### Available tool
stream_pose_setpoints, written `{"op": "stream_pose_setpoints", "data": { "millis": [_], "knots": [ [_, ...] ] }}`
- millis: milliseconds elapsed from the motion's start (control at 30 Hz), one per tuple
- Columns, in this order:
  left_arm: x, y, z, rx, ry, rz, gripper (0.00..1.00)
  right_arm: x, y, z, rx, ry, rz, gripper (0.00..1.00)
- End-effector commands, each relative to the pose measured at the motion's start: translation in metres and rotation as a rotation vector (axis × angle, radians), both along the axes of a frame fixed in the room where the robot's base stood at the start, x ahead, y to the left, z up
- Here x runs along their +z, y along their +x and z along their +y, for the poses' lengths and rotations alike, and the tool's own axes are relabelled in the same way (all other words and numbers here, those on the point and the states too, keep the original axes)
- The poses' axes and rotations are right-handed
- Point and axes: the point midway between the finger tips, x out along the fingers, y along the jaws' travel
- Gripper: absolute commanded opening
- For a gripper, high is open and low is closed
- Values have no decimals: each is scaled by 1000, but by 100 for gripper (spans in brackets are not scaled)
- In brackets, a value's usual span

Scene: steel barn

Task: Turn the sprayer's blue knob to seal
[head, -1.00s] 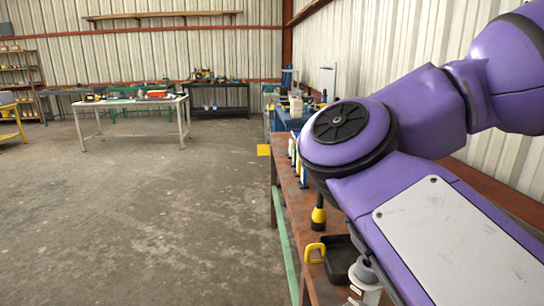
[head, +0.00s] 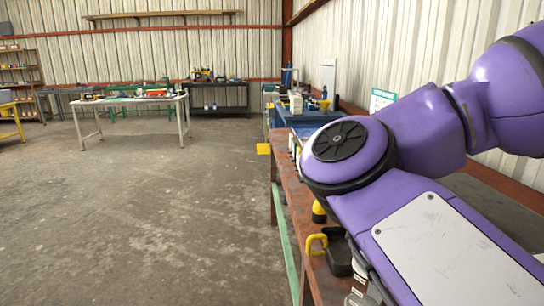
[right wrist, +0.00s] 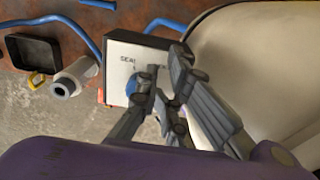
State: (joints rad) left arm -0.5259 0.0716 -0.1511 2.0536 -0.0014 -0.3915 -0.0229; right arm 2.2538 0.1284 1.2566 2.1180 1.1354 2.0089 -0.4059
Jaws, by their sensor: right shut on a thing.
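The sprayer's blue knob (right wrist: 148,74) shows in the right wrist view, on the pale face of a dark box (right wrist: 122,62) with the lettering "SEAL" partly covered by my fingers. My right gripper (right wrist: 153,88) is shut on the knob, and its grey fingers hide most of it. A large cream rounded body (right wrist: 255,60), perhaps the sprayer's tank, fills the right of that view. In the head view my purple right arm covers the bench's right side, and its gripper is hidden. My left gripper is out of view.
A blue hose (right wrist: 75,25) curves beside the box. A white roll (right wrist: 75,77), a black tray (right wrist: 30,52) and a yellow handle (right wrist: 37,80) lie at left. The rusty bench (head: 290,195) runs along the wall; the concrete floor (head: 170,220) left of it is clear.

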Motion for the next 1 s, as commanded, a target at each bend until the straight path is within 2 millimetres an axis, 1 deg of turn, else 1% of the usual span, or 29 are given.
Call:
{"op": "stream_pose_setpoints", "data": {
  "millis": [33,233,433,667,1000],
  "knots": [
    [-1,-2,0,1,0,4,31,-3,2,1,3,6,0,0],
    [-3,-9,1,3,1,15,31,-3,3,4,4,6,-1,0],
    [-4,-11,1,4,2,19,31,-2,4,7,4,6,-1,0],
    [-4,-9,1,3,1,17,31,-2,4,7,4,8,-1,0],
    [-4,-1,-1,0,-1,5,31,-1,11,5,4,7,-2,0]
  ]
}}
